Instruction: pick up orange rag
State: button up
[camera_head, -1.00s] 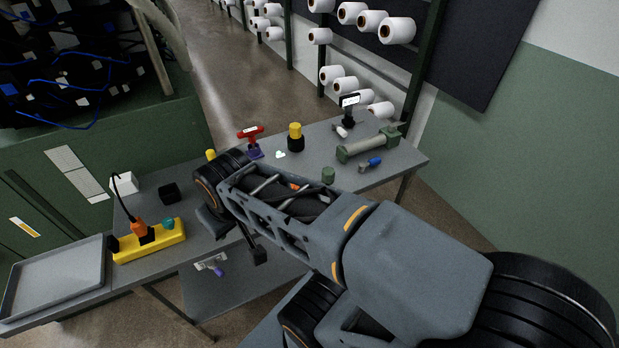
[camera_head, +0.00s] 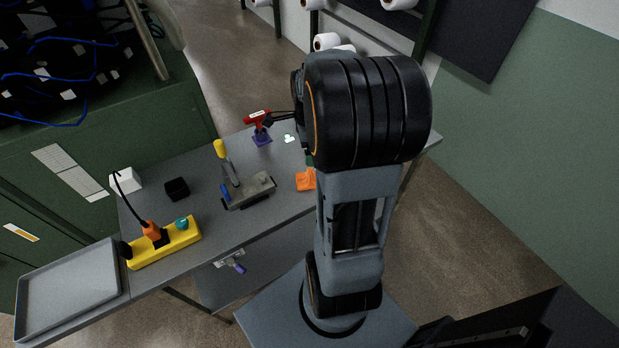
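The orange rag (camera_head: 306,179) lies crumpled on the grey workbench (camera_head: 205,215), just left of my arm's upright link. Its right side may be partly hidden by my arm. My gripper (camera_head: 274,118) shows only as small dark parts sticking out left from behind my large black arm joint. It is beyond and above the rag, apart from it, and appears close to the red-topped tool in the picture. Its fingers are too small and too covered to tell whether they are open.
A red tool on a purple base (camera_head: 260,130) stands behind the rag. A grey block-like device (camera_head: 250,190) and a yellow-capped tool (camera_head: 221,150) stand left of it. A yellow power strip (camera_head: 165,243) and grey tray (camera_head: 68,290) are farther left. My arm hides the bench's right part.

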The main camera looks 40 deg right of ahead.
aim_at(310, 170)
notch_tip(310, 170, down, 8)
jog(key=shift+d+f, duration=0.1)
jog(key=shift+s+f+p, duration=0.1)
jog(key=shift+f+p, duration=0.35)
jog(key=shift+f, duration=2.25)
jog(key=shift+c, duration=0.2)
jog(key=c, duration=1)
jog(key=shift+o, duration=0.2)
